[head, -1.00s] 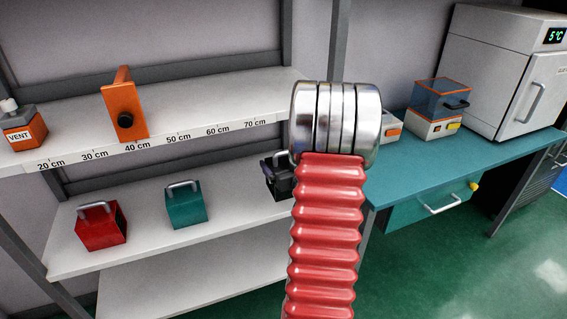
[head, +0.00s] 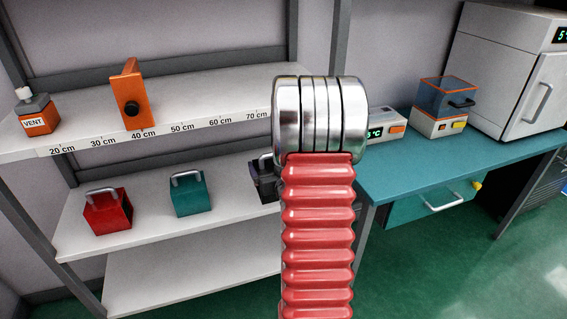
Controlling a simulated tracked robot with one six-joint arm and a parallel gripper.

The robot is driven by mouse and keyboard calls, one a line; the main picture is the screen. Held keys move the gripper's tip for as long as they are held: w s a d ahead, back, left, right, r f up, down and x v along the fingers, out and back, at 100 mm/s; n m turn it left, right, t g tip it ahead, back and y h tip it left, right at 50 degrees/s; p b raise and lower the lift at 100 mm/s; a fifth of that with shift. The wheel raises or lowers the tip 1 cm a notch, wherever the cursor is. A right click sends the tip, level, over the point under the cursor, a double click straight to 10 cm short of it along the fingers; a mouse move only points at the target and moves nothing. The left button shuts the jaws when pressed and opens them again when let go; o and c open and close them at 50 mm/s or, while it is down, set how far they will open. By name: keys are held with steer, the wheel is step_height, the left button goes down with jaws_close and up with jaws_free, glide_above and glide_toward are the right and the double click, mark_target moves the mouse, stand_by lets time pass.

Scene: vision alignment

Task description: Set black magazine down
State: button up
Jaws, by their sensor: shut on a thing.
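The black magazine (head: 262,183), a dark box with a grey handle on top, shows just left of my arm in the head view, at the lower shelf (head: 190,240). My wrist and red sleeve hide its right part. My gripper (head: 275,164) is almost wholly hidden behind my wrist, at the magazine's handle, and is shut on it. The magazine looks upright. I cannot tell whether its base touches the shelf. A teal magazine (head: 187,197) and a red magazine (head: 108,214) stand to its left on the same shelf.
The upper shelf (head: 200,105) has a centimetre scale, an orange block (head: 131,98) and a VENT bottle (head: 37,116). Shelf space between the teal and black magazines is clear.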

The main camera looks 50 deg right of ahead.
steer(key=w+a+n+y, duration=0.2)
steer(key=w+a, duration=0.2)
steer(key=a, duration=1)
steer(key=w+a+r+n+t+y, duration=0.1)
steer(key=w+a+n+y, duration=0.1)
steer(key=a, duration=1.3)
steer(key=w+a+n+t+y, duration=0.1)
steer(key=w+a+y, duration=0.3)
steer(key=a, duration=1.1)
steer(key=shift+w+a+r+n, duration=0.2)
steer(key=shift+w+n, duration=0.4)
steer(key=shift+w, duration=0.45)
